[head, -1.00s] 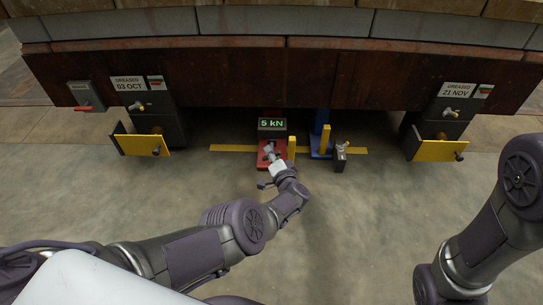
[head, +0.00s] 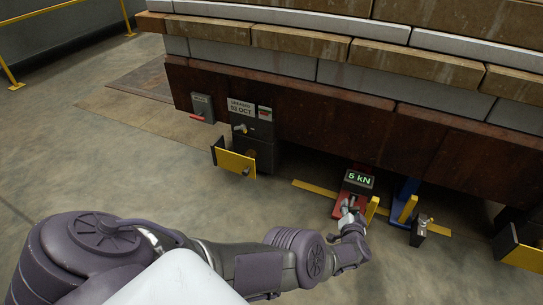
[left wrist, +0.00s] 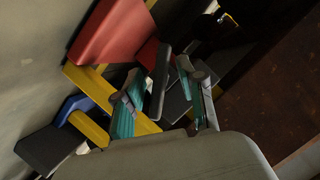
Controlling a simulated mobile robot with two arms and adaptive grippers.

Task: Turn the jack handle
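A red jack (head: 341,208) with a green-lit "5 kN" display (head: 359,180) stands on the floor under the rusty beam. Its red body also shows in the left wrist view (left wrist: 112,32). My left gripper (head: 349,211) is low at the front of this jack, and its wrist hides part of it. In the left wrist view, my left gripper's teal-padded fingers (left wrist: 160,84) are spread on either side of a dark bar (left wrist: 160,80), which looks like the jack handle. Small gaps seem to show beside the bar. My right gripper is out of view.
A blue jack (head: 402,209) with a yellow bar stands right of the red one, beside a small grey box with a metal lever (head: 420,231). Yellow-fronted brackets (head: 236,164) stand left and right. A yellow strip (head: 315,188) lies on the floor. Clear floor lies in front.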

